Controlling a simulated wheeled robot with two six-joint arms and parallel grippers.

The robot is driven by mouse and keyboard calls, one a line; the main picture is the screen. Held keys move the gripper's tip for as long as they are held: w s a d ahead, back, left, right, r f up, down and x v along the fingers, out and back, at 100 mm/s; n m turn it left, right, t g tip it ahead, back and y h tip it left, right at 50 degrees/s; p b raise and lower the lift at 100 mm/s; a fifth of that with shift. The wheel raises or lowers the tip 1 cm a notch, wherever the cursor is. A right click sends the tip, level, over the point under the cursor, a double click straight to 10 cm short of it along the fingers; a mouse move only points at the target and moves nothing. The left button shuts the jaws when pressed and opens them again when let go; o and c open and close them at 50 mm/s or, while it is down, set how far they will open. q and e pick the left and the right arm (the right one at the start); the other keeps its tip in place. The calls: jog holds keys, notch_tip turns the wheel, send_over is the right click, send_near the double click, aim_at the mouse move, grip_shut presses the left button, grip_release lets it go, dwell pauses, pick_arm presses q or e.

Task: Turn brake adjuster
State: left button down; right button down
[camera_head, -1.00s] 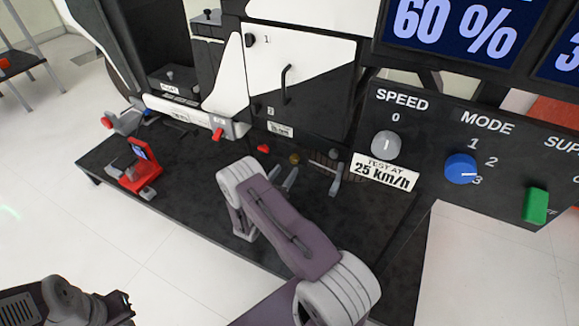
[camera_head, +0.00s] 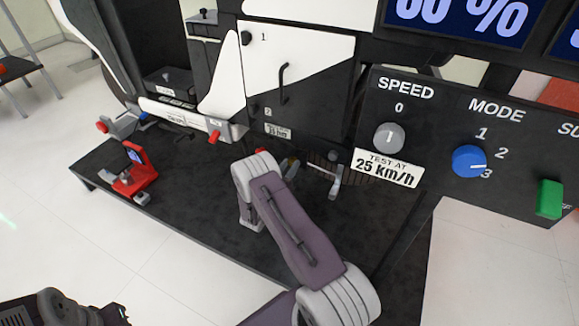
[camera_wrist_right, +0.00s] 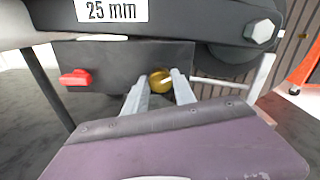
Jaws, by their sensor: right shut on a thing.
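In the head view my right gripper (camera_head: 289,170) is at the rig below the white and black panel, largely hidden by my purple and grey arm. Only a little brass shows there. My left gripper (camera_head: 120,314) is partly in view at the bottom left, dark, and its jaws cannot be made out.
A red lever (camera_wrist_right: 76,78) sticks out left of the adjuster. A grey lever (camera_head: 337,182) stands to the right of my right gripper. The control panel (camera_head: 436,124) with knobs is further right. A red stand (camera_head: 136,172) is on the dark platform (camera_head: 200,205) at left.

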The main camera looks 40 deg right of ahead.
jog(key=shift+m, duration=0.3)
jog(key=m+p, duration=0.2)
jog(key=m, duration=0.2)
jog(key=shift+s+m, duration=0.1)
jog(key=shift+m, duration=0.3)
jog(key=m+p, duration=0.2)
jog(key=m, duration=0.2)
jog(key=shift+m, duration=0.9)
jog(key=shift+f+m+p, duration=0.1)
jog(key=shift+m+p, duration=0.2)
jog(key=shift+p, duration=0.05)
jog(key=c, duration=1)
grip_release()
jog(key=shift+c, duration=0.2)
